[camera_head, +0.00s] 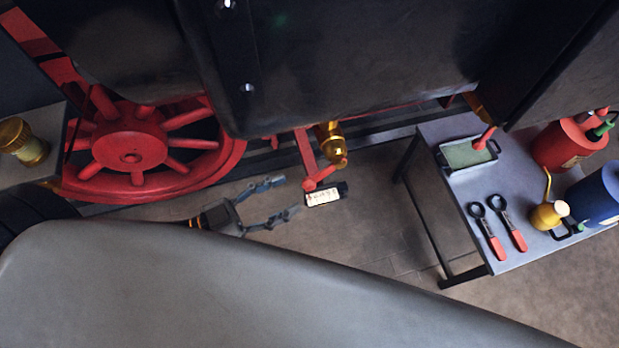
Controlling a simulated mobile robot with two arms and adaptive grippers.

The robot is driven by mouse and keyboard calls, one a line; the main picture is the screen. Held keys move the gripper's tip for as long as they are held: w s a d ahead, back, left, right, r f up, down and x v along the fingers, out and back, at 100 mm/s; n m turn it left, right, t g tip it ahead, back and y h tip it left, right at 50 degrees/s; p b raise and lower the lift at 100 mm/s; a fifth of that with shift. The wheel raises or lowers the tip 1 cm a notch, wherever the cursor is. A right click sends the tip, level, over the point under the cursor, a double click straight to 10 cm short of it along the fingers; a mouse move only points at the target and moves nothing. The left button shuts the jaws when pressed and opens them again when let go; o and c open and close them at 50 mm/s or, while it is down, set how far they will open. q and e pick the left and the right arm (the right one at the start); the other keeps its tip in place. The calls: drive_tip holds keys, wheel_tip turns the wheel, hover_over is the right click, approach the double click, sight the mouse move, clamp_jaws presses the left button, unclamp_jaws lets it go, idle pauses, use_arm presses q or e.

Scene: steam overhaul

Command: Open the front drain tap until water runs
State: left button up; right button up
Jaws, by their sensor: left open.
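The brass drain tap (330,139) hangs under the dark locomotive body, right of the red spoked wheel. A red lever (325,173) shows at its lower end, beside a red upright bar (304,152). A small dark block with a white label (325,196) sits just below the lever. No water is visible at the tap. My left gripper (291,195) is open and empty, its two fingers spread and pointing right toward the lever and label, with a small gap between. My right gripper is not in view.
The red wheel (132,150) stands left of the tap. A grey table (455,213) on the right holds a tray (466,155), two red-handled tools (497,226), a brass oil can (547,215), and red (568,146) and blue (597,196) containers. Floor between gripper and table is clear.

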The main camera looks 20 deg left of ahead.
sight(310, 184)
use_arm(q)
drive_tip(key=p+x, duration=0.1)
drive_tip(key=x, duration=0.5)
drive_tip(key=shift+w+d, duration=0.15)
drive_tip(key=shift+w, duration=0.05)
clamp_jaws()
drive_tip(key=shift+f, duration=0.1)
